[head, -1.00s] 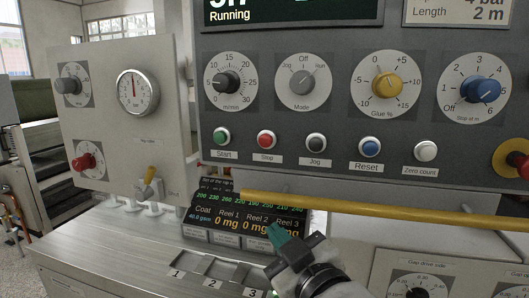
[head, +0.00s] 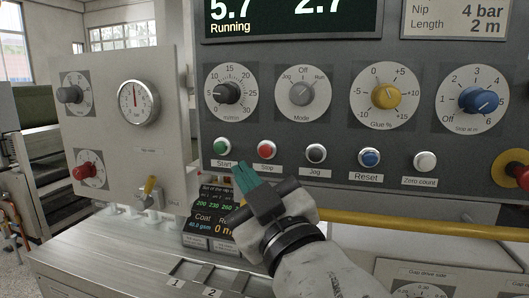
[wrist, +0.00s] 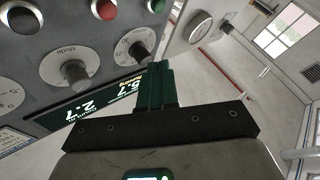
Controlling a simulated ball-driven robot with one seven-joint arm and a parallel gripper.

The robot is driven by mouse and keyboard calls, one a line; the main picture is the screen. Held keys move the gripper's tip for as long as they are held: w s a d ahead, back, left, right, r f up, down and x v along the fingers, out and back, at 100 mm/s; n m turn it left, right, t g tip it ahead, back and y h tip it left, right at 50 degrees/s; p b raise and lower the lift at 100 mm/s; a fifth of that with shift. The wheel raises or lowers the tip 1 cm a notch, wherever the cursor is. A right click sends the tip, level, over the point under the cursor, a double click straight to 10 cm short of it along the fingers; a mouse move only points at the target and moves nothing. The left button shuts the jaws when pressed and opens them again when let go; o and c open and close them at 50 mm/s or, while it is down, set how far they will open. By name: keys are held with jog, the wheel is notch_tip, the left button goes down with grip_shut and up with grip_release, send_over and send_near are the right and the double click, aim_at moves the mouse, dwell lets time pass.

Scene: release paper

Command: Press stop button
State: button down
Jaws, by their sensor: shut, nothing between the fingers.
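The red stop button (head: 267,149) sits on the grey control panel above its "Stop" label (head: 267,167), between the green start button (head: 222,146) and the black jog button (head: 316,153). My gripper (head: 243,172) has teal fingers closed together, just below and left of the stop button in the head view; it looks apart from it, though depth is hard to judge. In the wrist view the panel appears turned over. There the red button (wrist: 105,9) is at the top edge, and my shut fingers (wrist: 157,80) point up to its right.
A yellow bar (head: 420,224) runs across below the panel. Dials such as the mode knob (head: 303,93) sit above the buttons. A red emergency knob (head: 522,176) is at the far right. The screen (head: 290,18) reads "Running". A small display (head: 215,205) stands below.

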aim_at(266, 158)
jog(key=shift+w+d, duration=0.5)
jog(key=shift+w, duration=0.8)
jog(key=shift+w+d, duration=0.45)
jog(key=shift+w, duration=0.9)
jog(key=shift+w+d, duration=0.5)
jog(key=shift+w, duration=0.8)
jog(key=shift+w+d, duration=0.1)
jog(key=shift+w, duration=0.3)
jog(key=shift+w+d, duration=0.2)
jog(key=shift+w, duration=0.2)
jog(key=shift+s, duration=0.1)
jog(key=shift+s+a, duration=0.3)
jog(key=shift+s, duration=0.4)
jog(key=shift+s+a, duration=0.3)
jog(key=shift+s, duration=0.5)
jog(key=shift+s+a, duration=0.25)
jog(key=shift+s, duration=0.55)
jog(key=shift+s+a, duration=0.3)
jog(key=shift+s, duration=0.5)
